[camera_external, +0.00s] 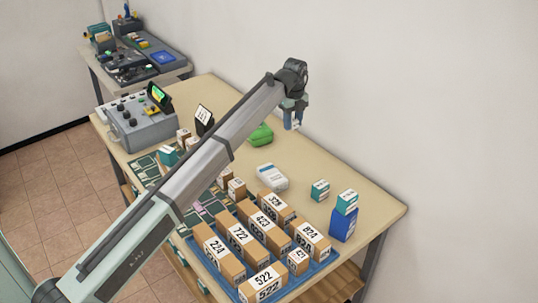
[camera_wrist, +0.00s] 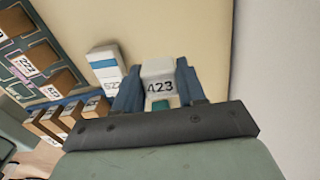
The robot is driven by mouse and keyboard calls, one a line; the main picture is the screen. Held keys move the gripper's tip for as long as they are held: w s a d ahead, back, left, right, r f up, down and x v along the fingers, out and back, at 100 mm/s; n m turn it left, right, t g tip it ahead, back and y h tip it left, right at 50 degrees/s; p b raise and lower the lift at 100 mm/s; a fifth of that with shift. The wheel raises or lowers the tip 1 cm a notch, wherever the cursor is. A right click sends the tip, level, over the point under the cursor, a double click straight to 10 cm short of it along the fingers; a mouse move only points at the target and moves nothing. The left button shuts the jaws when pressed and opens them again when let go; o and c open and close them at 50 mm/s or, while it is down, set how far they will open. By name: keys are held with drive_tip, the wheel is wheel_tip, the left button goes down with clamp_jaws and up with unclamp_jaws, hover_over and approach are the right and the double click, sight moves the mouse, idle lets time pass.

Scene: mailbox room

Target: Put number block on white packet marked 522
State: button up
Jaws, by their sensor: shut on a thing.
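My gripper (camera_external: 293,118) is raised above the table (camera_external: 372,209) near the wall. In the wrist view its two blue fingers (camera_wrist: 157,93) are shut on a white and teal number block (camera_wrist: 158,72) whose face seems to read 423 or A23. The white packet (camera_external: 272,177) lies flat on the table, below and a little left of my gripper in the external view. In the wrist view the packet (camera_wrist: 106,66) lies left of the held block, with a blue band and a partly hidden number that looks like 522.
A blue tray (camera_external: 302,285) holds several numbered brown boxes, one marked 522 (camera_external: 263,280). A green object (camera_external: 260,135) lies behind the packet. A teal-white block (camera_external: 320,189) stands right of it, near a blue box (camera_external: 342,225) with another block on top. A grey console (camera_external: 140,125) stands far left.

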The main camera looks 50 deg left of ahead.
drive_tip(key=s+d+r, duration=0.1)
drive_tip(key=s+d, duration=0.3)
drive_tip(key=s, duration=0.3)
hover_over(272, 173)
drive_tip(key=shift+n, duration=0.5)
drive_tip(key=shift+f, duration=5.25)
drive_tip(key=shift+d+f, duration=0.1)
drive_tip(key=o, duration=1)
wheel_tip(272, 173, up, 12)
drive_tip(key=shift+r, duration=0.15)
